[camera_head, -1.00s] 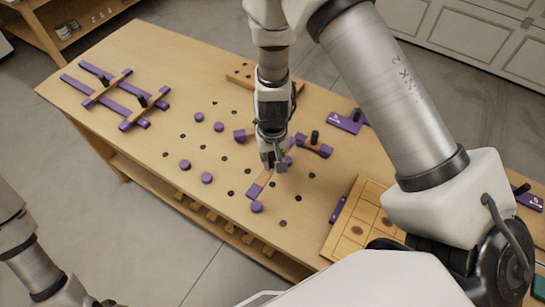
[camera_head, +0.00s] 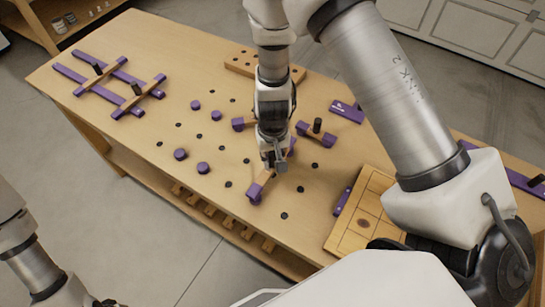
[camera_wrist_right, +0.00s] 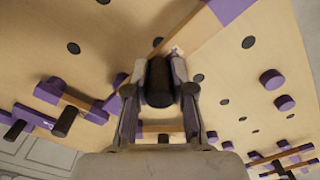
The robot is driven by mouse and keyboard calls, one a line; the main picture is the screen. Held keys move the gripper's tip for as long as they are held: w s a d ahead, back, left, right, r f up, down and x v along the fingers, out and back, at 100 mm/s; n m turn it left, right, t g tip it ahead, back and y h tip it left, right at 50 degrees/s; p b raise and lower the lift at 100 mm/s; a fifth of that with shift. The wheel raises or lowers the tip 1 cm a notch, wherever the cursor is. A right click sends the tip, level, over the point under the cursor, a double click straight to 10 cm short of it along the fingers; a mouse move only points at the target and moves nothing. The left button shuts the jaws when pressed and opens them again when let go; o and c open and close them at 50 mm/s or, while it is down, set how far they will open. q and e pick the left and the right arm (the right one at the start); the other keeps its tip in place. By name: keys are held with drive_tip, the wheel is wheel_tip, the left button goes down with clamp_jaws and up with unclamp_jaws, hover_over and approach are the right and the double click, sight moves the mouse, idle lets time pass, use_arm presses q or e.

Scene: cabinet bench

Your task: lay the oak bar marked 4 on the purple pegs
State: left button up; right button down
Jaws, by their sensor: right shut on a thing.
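My right gripper (camera_head: 275,163) is shut on the black knob (camera_wrist_right: 159,82) of an oak bar (camera_head: 265,180), low over the bench. In the right wrist view the oak bar (camera_wrist_right: 192,36) runs from upper right to lower left behind the jaws. Purple shows at its near end (camera_head: 254,193) and by its far end (camera_head: 291,147). I cannot tell whether the bar rests on purple pegs or hangs just above them, and no number on it is readable. Several round purple pegs (camera_head: 181,154) stand free to the left. My left gripper is out of view.
A short oak bar with a knob and purple ends (camera_head: 316,134) lies to the right. Long purple strips with oak crossbars (camera_head: 125,100) lie at the far left. An oak board (camera_head: 360,222) and a holed block (camera_head: 240,64) are also on the bench (camera_head: 120,50). Black holes dot its middle.

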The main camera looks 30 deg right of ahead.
idle(0.4)
drive_tip(key=shift+f, duration=0.25)
drive_tip(key=shift+b, duration=0.35)
drive_tip(key=shift+f, duration=0.15)
idle(0.5)
drive_tip(key=shift+f+b, duration=0.55)
drive_tip(key=shift+b, duration=0.1)
drive_tip(key=shift+f, duration=0.15)
idle(0.7)
